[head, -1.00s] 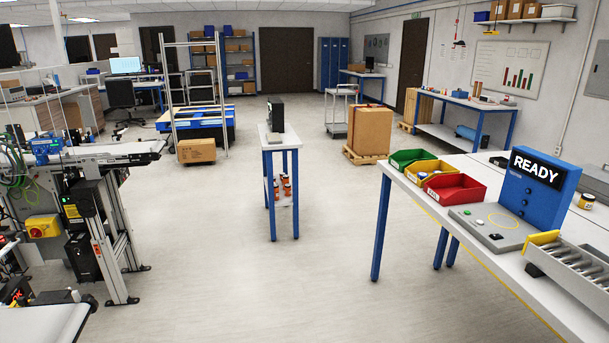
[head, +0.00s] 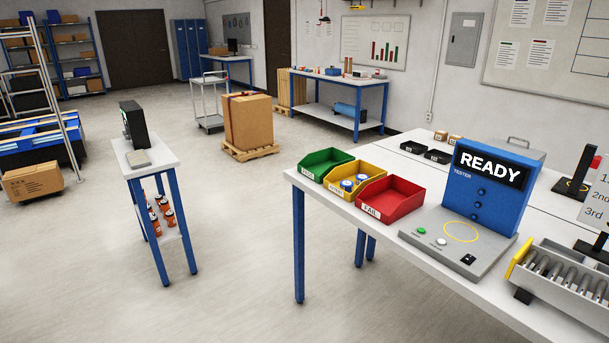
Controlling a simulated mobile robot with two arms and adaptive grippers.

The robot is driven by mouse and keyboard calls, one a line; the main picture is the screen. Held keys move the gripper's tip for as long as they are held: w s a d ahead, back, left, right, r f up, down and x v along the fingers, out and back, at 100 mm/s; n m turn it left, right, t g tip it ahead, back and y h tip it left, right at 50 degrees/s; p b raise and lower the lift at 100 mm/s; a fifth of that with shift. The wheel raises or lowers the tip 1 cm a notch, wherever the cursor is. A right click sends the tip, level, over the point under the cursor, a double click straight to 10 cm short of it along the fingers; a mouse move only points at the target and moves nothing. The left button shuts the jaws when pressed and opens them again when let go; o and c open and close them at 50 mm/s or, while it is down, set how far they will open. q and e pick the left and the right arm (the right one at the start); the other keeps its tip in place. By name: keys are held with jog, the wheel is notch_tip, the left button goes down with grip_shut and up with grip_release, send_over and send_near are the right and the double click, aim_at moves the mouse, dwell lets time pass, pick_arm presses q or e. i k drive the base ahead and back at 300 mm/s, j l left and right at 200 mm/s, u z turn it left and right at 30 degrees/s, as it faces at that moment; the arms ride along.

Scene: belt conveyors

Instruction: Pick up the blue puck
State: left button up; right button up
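No single blue puck can be made out for certain. Small blue-and-white round pieces (head: 347,185) lie in the yellow bin (head: 369,199) on the white workbench (head: 336,207) at the right. They are too small to tell whether one is the blue puck. A blue tester (head: 488,206) reading READY stands on the same bench, with a grey base plate (head: 425,244) bearing an empty yellow ring. Neither of my grippers is in view.
A green bin (head: 322,163) and a red FAIL bin (head: 392,201) flank the yellow bin. A roller tray (head: 560,277) sits at the bench's right. A narrow blue-legged table (head: 150,161) stands left. The floor (head: 240,270) between table and bench is clear.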

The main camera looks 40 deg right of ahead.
aim_at(348, 185)
jog(key=i+z, duration=0.2)
jog(key=i, duration=0.35)
jog(key=i+j+z, duration=0.2)
jog(key=i, duration=0.3)
jog(key=i+j+z, duration=0.15)
jog(key=i, duration=0.35)
